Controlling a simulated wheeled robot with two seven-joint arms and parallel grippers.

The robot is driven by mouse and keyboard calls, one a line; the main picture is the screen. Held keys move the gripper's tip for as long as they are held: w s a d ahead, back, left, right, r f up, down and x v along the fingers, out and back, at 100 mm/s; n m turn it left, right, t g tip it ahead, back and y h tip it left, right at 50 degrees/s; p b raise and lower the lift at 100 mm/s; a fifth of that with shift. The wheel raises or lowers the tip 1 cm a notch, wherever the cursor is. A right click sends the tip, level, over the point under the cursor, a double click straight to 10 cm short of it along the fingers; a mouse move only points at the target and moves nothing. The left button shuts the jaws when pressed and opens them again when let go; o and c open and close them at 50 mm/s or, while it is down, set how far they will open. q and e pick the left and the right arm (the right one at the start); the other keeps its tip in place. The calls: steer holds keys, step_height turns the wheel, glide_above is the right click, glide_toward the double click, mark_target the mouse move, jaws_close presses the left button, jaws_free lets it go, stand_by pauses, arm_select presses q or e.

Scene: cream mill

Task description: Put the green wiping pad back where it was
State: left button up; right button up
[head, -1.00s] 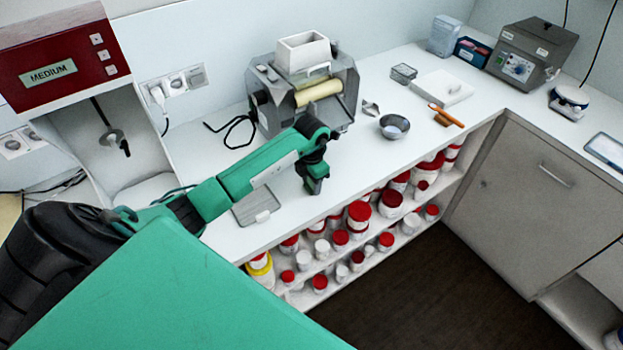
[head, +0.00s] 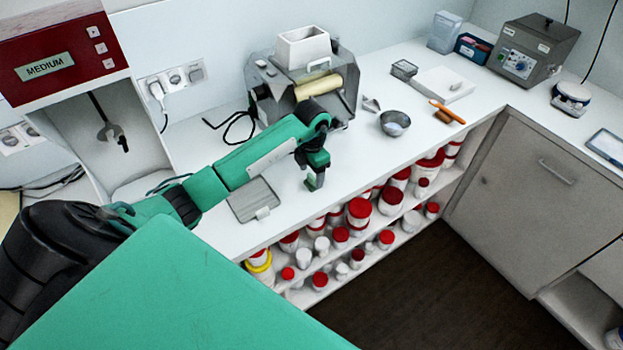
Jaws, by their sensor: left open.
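My left gripper (head: 312,182) points down over the white counter (head: 352,172), in front of the mill machine, and its jaws are open. A small green patch shows at its fingertips. I cannot tell whether this is the green wiping pad or part of the gripper, nor whether it touches the counter. No other green pad is clearly visible. A flat grey tray (head: 246,204) lies to the left of the gripper, with a small white piece (head: 262,213) at its front edge. My right gripper is out of view.
The mill machine (head: 345,103) with a cream roller stands behind the gripper. A metal bowl (head: 394,124), an orange-handled tool (head: 449,114) and a white slab (head: 443,84) lie to the right. Red-lidded jars (head: 358,214) fill the shelves below the counter's front edge.

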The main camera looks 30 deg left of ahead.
mark_target(312, 177)
arm_select(q)
step_height(312, 177, up, 9)
steer(key=b, duration=0.3)
steer(key=shift+r, duration=0.2)
steer(key=shift+f, duration=0.1)
